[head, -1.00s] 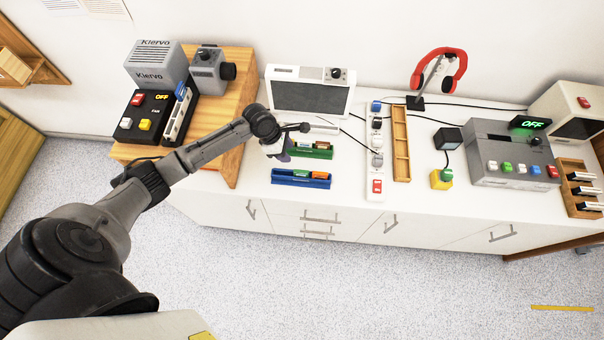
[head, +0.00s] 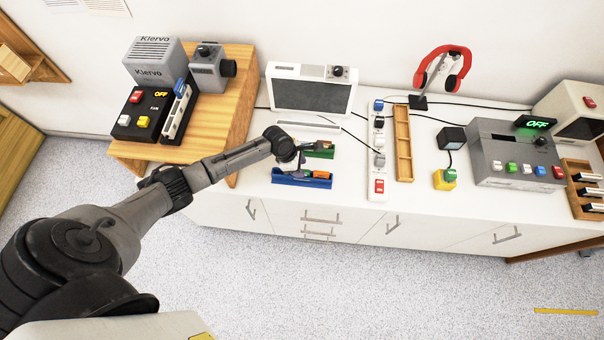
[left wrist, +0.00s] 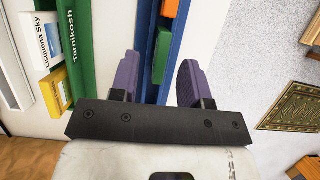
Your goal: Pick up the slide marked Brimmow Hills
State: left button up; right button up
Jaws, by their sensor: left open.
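No label reading Brimmow Hills is legible in either view. A blue tray (head: 285,181) holds small slides near the front of the white counter; an orange slide (head: 320,174) shows at its right part. The left wrist view shows this blue tray (left wrist: 178,40) with an orange slide (left wrist: 170,8) and a green slide (left wrist: 161,45) in it. My left gripper (left wrist: 160,72) is open, its purple fingers on either side of the blue tray's near part, with nothing visibly gripped. In the head view my left gripper (head: 298,163) partly hides the trays. My right gripper is out of view.
A screen device (head: 310,92) stands behind. A power strip (head: 379,150) and wooden tray (head: 403,145) lie to the right.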

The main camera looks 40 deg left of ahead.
pick_arm(q)
jog(key=shift+x, duration=1.45)
jog(key=shift+c, duration=0.3)
grip_shut()
